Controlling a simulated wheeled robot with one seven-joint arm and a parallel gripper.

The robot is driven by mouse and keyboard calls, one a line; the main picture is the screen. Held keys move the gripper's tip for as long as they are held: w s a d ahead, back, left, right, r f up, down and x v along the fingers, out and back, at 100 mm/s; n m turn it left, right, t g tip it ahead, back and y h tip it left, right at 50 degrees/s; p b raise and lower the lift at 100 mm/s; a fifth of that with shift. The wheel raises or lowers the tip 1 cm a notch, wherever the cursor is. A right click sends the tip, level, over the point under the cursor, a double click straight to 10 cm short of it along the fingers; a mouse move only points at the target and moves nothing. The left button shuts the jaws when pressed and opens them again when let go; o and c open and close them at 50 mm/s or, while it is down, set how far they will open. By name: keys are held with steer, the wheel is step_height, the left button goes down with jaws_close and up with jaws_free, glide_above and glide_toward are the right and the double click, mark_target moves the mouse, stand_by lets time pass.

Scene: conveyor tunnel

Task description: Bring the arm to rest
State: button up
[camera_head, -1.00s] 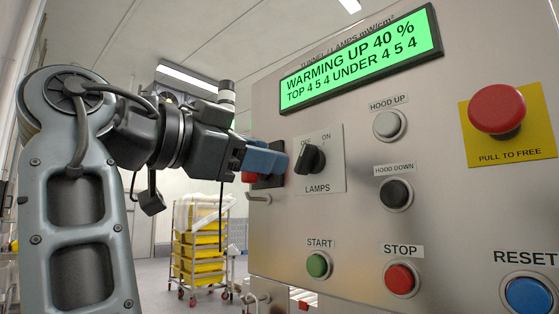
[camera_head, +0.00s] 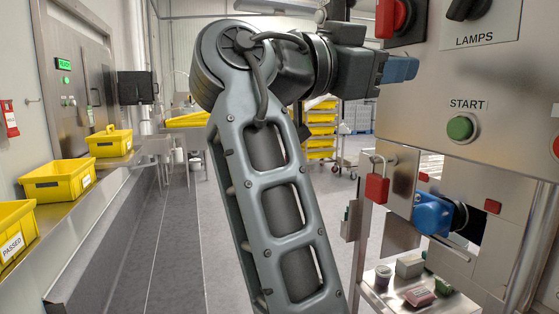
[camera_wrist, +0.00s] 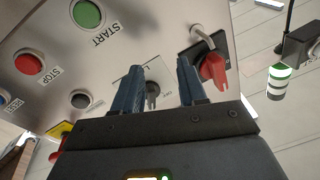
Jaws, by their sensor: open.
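My gripper (camera_head: 400,69) is in front of the steel control panel (camera_head: 455,85), near its left edge; its blue fingers also show in the wrist view (camera_wrist: 158,70). They are apart with nothing between them. The dark LAMPS knob (camera_head: 467,8) is on the panel at the upper right, and in the wrist view it shows behind the gap between the fingers (camera_wrist: 153,90). A red switch handle (camera_wrist: 213,68) is beside the right finger in that view. Whether the fingers touch the panel cannot be told. My arm stands raised and bent at the elbow.
A green START button (camera_head: 460,128) is below the knob. A red padlock (camera_head: 377,188), a blue connector (camera_head: 432,214) and a small shelf (camera_head: 385,300) are lower right. Yellow crates (camera_head: 58,180) line the left bench. A crate trolley (camera_head: 320,135) stands behind my arm. Floor shows at left.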

steer(key=w+f+n+t+y, duration=0.1)
steer(key=f+n+t+y, duration=0.1)
steer(key=f, duration=0.5)
steer(key=w+d+f+n+t+y, duration=0.1)
steer(key=f+n+t+y, duration=0.1)
steer(key=f+n, duration=0.3)
steer(key=w+d+f+n+t+y+p, duration=0.1)
steer(key=f+n, duration=0.3)
steer(key=f, duration=0.7)
steer(key=shift+d+t+y, duration=0.1)
steer(key=shift+t+y, duration=0.4)
steer(key=shift+t, duration=0.2)
steer(key=s+d+f+n+y+p, duration=0.1)
steer(key=s+f+n+y, duration=0.3)
steer(key=s+f, duration=0.55)
steer(key=s+d+f+n+y+p, duration=0.1)
steer(key=s+f+n+y, duration=0.35)
steer(key=f, duration=0.75)
steer(key=s+d+f+m+y, duration=0.1)
steer(key=s+y, duration=0.2)
steer(key=s, duration=1.8)
steer(key=s+d+r+m, duration=0.1)
steer(key=s+r, duration=0.2)
steer(key=s, duration=0.2)
steer(key=s+d+r+m+p, duration=0.1)
steer(key=s+r, duration=0.2)
steer(key=s, duration=0.2)
steer(key=shift+s, duration=0.3)
steer(key=shift+h, duration=0.25)
